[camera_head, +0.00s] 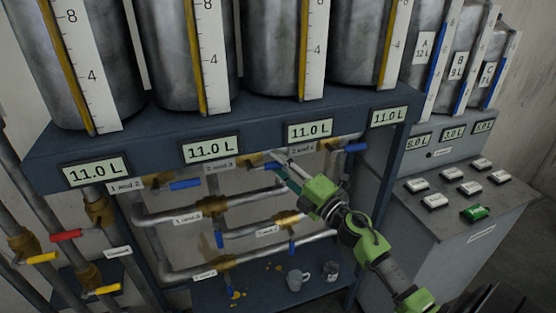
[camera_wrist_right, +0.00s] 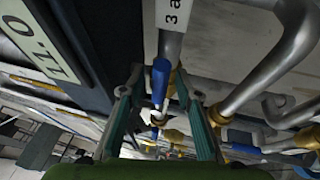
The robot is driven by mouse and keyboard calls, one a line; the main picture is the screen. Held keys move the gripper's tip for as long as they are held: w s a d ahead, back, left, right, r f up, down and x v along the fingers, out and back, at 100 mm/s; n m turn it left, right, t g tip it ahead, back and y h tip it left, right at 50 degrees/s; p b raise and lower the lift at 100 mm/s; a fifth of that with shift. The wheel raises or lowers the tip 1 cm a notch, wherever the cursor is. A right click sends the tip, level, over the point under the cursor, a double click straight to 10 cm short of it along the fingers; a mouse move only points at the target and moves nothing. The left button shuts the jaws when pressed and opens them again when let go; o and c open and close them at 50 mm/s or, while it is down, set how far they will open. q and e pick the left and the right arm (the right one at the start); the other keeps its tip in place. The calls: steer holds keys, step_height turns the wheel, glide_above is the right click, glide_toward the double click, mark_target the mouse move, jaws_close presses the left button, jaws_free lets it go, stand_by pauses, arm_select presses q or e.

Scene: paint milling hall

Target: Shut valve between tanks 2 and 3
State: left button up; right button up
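The valve labelled "2 and 3" (camera_head: 220,165) is on the upper pipe under the second and third tanks. Its blue handle (camera_wrist_right: 160,80) appears roughly in line with the pipe in the wrist view; in the head view my fingers partly cover it. My right gripper (camera_head: 279,165) reaches this handle from the lower right. In the wrist view its two teal fingers (camera_wrist_right: 163,85) stand apart, one on each side of the handle. I see a gap on both sides, so it is not gripped. My left gripper is not in view.
Neighbouring valves have blue handles, "1 and 2" (camera_head: 186,184) at left and "3 and 4" (camera_head: 356,147) at right. Displays on the blue frame (camera_head: 250,120) read 11.0 L. Lower pipes (camera_head: 250,230) run close beneath. A mug (camera_head: 297,280) stands on the shelf. A button console (camera_head: 465,230) is at right.

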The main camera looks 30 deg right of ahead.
steer(key=shift+w, duration=0.3)
jaws_close()
